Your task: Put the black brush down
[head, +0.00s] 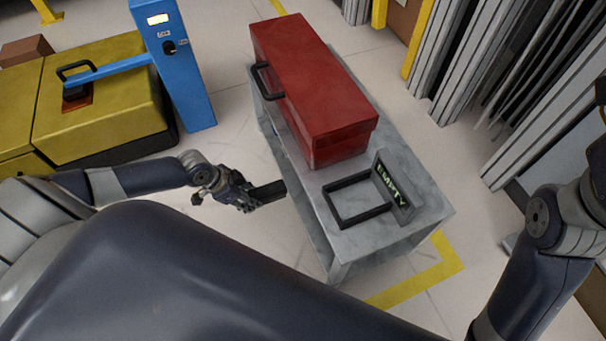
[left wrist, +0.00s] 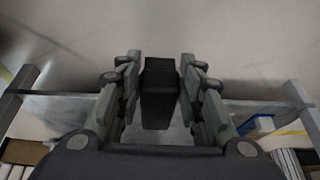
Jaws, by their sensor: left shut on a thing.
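The black brush (head: 269,191) is in my left gripper (head: 246,197) in the head view, beside the left edge of the grey metal table (head: 424,218). Its far end reaches the table edge in the picture; I cannot tell whether it touches. In the left wrist view, the dark block of the brush (left wrist: 158,95) sits between the two fingers of my left gripper (left wrist: 160,110). The fingers hide its sides, and bristles cannot be made out. My right arm shows at the right edge of the head view, but its gripper is out of sight.
A red toolbox (head: 318,100) fills the far part of the table. A black rectangular frame (head: 337,214) and an "EMPTY" sign (head: 393,190) occupy the near part. A blue post (head: 180,75) with a barrier arm stands by a yellow case (head: 105,115) at left.

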